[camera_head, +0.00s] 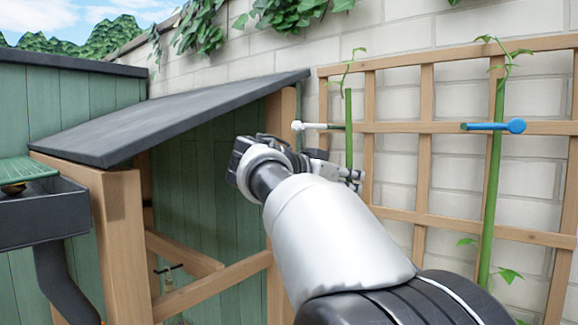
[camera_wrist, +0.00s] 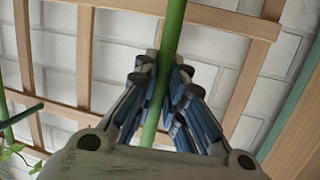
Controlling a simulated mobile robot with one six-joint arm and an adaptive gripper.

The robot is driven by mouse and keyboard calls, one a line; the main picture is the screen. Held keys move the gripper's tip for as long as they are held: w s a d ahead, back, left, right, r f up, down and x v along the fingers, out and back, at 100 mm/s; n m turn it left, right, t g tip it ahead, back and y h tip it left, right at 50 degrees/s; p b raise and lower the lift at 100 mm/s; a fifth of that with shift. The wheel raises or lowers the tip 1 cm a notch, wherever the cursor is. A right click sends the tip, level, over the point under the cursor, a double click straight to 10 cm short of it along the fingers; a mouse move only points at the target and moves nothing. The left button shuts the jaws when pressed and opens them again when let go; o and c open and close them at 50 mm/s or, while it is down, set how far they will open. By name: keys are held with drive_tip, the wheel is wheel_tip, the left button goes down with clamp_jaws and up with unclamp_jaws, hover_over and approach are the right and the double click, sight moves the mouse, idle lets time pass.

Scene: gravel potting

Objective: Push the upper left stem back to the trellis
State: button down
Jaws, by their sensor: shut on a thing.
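The left green stem (camera_head: 348,115) stands upright at the left side of the wooden trellis (camera_head: 425,150) in the head view, with a thin leafy shoot at its top. My gripper (camera_head: 350,178) is at its lower visible part. In the wrist view my gripper (camera_wrist: 166,80) has its fingers closed around the stem (camera_wrist: 172,35), which runs between them. The trellis (camera_wrist: 215,17) lies behind the stem. I cannot tell whether stem and trellis touch. My forearm hides the stem's lower part in the head view.
A white-headed peg (camera_head: 298,126) sticks out by the left stem. A blue peg (camera_head: 490,126) sits across a second, taller stem (camera_head: 492,180) at right. A wooden shelter with a dark roof (camera_head: 165,115) stands close left of my arm. A brick wall backs the trellis.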

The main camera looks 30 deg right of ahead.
drive_tip(key=d+p, duration=0.1)
drive_tip(key=w+d+y+p, duration=0.1)
drive_tip(key=shift+d+r, duration=0.15)
drive_tip(key=shift+d, duration=0.2)
drive_tip(key=c, duration=2.1)
unclamp_jaws()
drive_tip(key=shift+c, duration=0.2)
drive_tip(key=o, duration=0.4)
drive_tip(key=shift+w+d, duration=0.15)
drive_tip(key=shift+d, duration=0.1)
drive_tip(key=shift+o, duration=0.5)
drive_tip(key=shift+a, duration=0.15)
drive_tip(key=shift+a, duration=0.1)
drive_tip(key=v, duration=1.2)
